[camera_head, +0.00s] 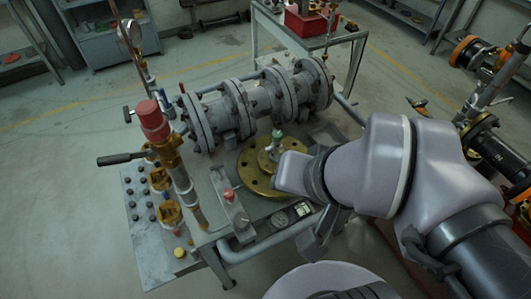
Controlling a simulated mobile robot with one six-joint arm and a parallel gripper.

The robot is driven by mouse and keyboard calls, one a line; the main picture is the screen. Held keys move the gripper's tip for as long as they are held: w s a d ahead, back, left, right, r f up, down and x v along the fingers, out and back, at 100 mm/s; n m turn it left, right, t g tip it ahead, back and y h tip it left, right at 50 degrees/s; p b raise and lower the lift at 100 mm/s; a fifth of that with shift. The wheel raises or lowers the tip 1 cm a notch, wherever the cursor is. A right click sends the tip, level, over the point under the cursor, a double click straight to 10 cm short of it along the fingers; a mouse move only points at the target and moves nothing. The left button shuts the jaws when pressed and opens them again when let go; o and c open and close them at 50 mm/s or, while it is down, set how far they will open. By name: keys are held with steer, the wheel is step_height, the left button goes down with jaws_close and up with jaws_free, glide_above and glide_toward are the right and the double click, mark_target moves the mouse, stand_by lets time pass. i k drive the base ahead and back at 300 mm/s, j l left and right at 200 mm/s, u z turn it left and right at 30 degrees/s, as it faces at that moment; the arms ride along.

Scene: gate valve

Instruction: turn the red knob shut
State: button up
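The red knob (152,120) sits on top of a brass valve column (180,178) at the left of the workbench. It is a ribbed red cap, in clear view, with a dark lever handle just below it. My arm reaches in from the right, and its pale end link is over the middle of the bench, well to the right of the knob and apart from it. A dark grey piece (320,235) shows below that link and may be part of my gripper. I cannot make out the fingertips or anything held.
A grey flanged pipe (262,102) lies behind the bench middle. A brass flange (258,172) with a green-topped fitting is close to my end link. A pressure gauge (130,32) stands behind the knob. A smaller red-topped fitting (229,196) is at the front. Open floor lies left.

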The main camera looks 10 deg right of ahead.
mark_target(228, 194)
steer(key=l+u, duration=0.2)
steer(key=u, duration=0.15)
steer(key=l+u, duration=0.2)
steer(key=u, duration=0.2)
steer(key=k+l+u, duration=0.1)
steer(key=u, duration=0.25)
